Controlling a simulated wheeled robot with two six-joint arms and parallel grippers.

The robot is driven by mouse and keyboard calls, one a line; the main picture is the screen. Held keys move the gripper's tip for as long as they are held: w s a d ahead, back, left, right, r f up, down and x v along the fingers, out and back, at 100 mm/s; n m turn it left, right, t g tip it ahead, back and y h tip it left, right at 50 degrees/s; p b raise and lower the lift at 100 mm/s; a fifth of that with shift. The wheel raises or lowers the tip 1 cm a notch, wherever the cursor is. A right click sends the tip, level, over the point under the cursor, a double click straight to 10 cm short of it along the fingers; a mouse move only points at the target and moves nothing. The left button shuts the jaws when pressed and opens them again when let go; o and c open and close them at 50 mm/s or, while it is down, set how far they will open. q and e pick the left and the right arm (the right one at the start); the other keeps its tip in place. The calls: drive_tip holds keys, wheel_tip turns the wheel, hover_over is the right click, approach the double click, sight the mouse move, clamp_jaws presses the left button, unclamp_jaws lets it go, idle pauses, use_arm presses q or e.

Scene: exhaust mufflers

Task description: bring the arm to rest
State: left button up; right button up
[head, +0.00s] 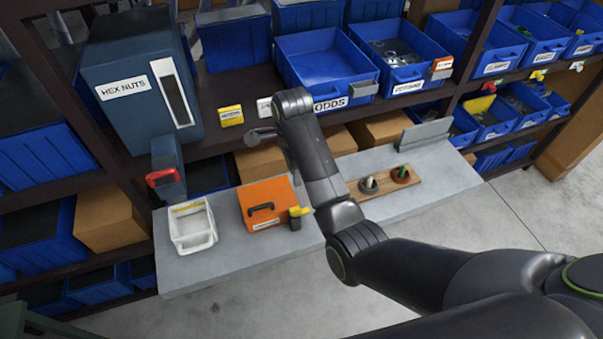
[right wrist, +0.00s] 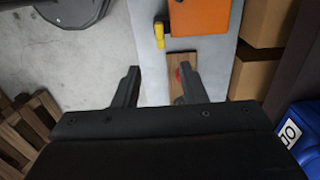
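My right arm comes in from the lower right in the head view and reaches across the grey bench (head: 230,262). Its right gripper (head: 266,140) is in front of the shelf, left of the ODDS bin. In the right wrist view the right gripper's two fingers (right wrist: 157,88) stand wide apart with nothing held between them. The bench and part of the wooden board (right wrist: 177,72) show beyond them. My left gripper is not in view.
On the bench are a white bin (head: 192,228), an orange case (head: 268,205) and a wooden board (head: 385,188) with two round pieces. Behind stand the HEX NUTS dispenser (head: 140,85), blue ODDS bin (head: 325,70) and loaded shelves. Floor at the right is clear.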

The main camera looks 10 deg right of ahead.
drive_tip(key=shift+w+r, duration=0.1)
drive_tip(key=shift+r, duration=0.1)
idle(0.3)
